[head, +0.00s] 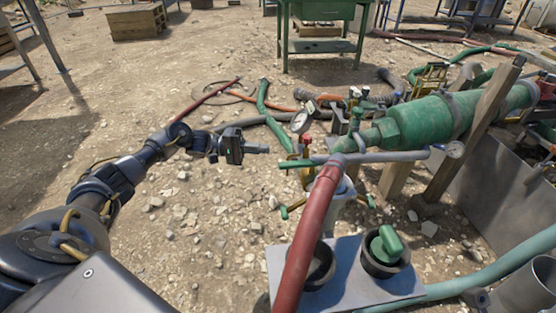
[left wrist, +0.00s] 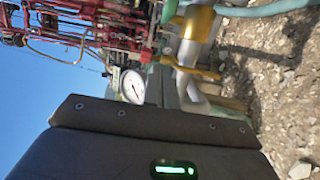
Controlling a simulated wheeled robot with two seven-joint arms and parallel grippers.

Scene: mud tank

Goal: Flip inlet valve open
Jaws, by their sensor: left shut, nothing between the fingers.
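My left gripper (head: 262,150) is shut and empty, held in the air over the gravel, pointing right. Just right of its tips, apart from them in the picture, is a green lever-like bar end (head: 296,164) beside a brass-yellow fitting with a red top (head: 306,141). I cannot tell for sure which part is the inlet valve. My right gripper is not in view.
A red hose (head: 310,225) rises through the front middle. A pressure gauge (head: 301,121) stands behind the fitting. A large green cylinder (head: 430,118) and a slanted wooden post (head: 470,135) are at right. Gravel at left centre is free; a green table (head: 322,12) stands at back.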

